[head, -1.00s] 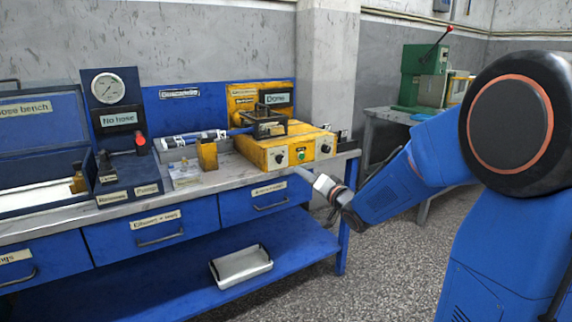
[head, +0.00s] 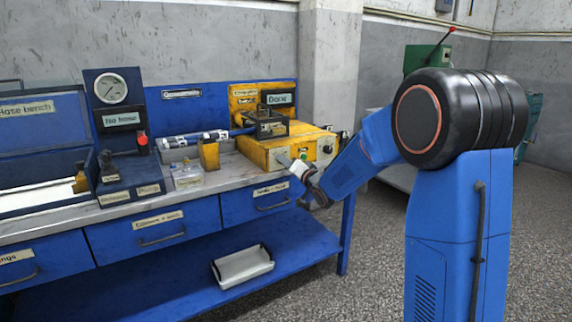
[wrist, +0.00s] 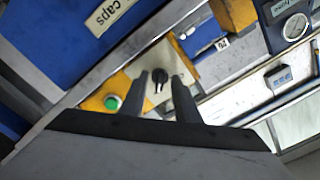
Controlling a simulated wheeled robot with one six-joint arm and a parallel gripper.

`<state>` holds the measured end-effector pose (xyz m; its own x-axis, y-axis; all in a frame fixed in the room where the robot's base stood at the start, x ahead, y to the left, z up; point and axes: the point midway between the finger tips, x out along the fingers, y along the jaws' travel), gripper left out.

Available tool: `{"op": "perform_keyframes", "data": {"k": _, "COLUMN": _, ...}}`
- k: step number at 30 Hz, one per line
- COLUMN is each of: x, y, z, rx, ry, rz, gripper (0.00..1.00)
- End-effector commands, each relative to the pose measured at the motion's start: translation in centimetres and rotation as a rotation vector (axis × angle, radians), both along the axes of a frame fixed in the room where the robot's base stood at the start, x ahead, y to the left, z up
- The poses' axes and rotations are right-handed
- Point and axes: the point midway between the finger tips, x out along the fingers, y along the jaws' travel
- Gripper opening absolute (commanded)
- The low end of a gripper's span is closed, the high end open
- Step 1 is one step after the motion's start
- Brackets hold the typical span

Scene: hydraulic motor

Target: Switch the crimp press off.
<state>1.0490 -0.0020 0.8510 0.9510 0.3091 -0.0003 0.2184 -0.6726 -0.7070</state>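The crimp press (head: 285,140) is a yellow box on the workbench, with a display above it reading "Done". Its front face carries a green button (wrist: 113,102) and dark rotary knobs, one of them the right knob (head: 327,149). In the wrist view the left knob (wrist: 157,84) shows on a pale plate between my two fingertips (wrist: 159,74). The fingers are apart, with a gap to the knob on each side. Contact cannot be told.
The workbench (head: 110,213) has blue drawers below its edge and a white tray (head: 243,265) on the lower shelf. A yellow block (head: 209,154) and a clear box (head: 187,177) stand left of the press. A gauge stand (head: 110,90) reads "No hose".

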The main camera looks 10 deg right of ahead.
Motion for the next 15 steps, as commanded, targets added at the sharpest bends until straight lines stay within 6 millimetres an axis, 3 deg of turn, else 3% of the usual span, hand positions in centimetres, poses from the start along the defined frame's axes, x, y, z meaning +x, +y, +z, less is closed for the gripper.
{"op": "perform_keyframes", "data": {"k": 7, "x": 0.06, "y": 0.01, "z": 0.01, "rx": 0.0, "ry": 0.0, "rz": 0.0, "gripper": 0.29}}
{"op": "perform_keyframes", "data": {"k": 11, "x": 0.05, "y": 0.01, "z": 0.01, "rx": 0.0, "ry": 0.0, "rz": 0.0, "gripper": 0.0}}
{"op": "perform_keyframes", "data": {"k": 15, "x": 0.04, "y": -0.01, "z": 0.01, "rx": 0.0, "ry": 0.0, "rz": 0.0, "gripper": 0.0}}
